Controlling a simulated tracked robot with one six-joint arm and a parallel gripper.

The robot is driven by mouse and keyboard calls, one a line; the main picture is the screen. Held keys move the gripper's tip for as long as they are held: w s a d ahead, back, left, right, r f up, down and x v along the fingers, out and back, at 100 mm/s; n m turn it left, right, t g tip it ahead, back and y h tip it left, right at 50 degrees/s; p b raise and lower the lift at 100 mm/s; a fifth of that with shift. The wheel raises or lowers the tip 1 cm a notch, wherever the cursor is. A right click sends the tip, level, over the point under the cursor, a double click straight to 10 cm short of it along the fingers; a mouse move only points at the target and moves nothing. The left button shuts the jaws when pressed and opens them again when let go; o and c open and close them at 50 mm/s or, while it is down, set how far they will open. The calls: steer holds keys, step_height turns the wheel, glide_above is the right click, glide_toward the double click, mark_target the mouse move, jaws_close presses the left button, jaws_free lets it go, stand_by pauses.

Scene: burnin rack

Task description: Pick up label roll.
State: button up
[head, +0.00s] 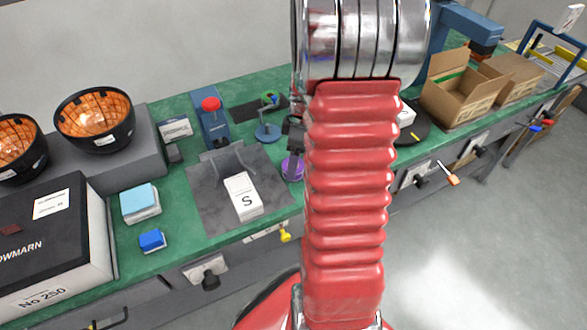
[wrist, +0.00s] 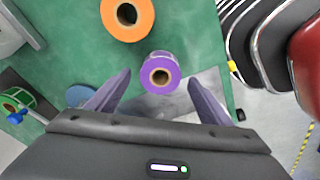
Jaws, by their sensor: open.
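A purple roll (wrist: 160,74) with a brown core and a pale side stands on the green bench in the wrist view. It also shows in the head view (head: 292,169), partly hidden by my arm. An orange roll (wrist: 128,17) with a dark core lies beyond it in the wrist view. The pictures do not settle which one is the label roll. My gripper (wrist: 158,80) is open, its fingers left and right of the purple roll with gaps on both sides. Its height above the roll is hard to tell.
A grey mat (head: 208,194) holds a white box marked S (head: 243,196). A blue press with a red knob (head: 211,115) and a blue round stand (head: 267,132) are behind. The bench's front edge is close to the purple roll.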

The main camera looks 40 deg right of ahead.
steer(key=shift+w+a+f, duration=0.1)
steer(key=shift+f, duration=1.6)
steer(key=shift+c, duration=0.7)
steer(key=c, duration=1)
steer(key=shift+c, duration=0.2)
step_height(320, 180, up, 10)
steer(key=shift+a, duration=0.1)
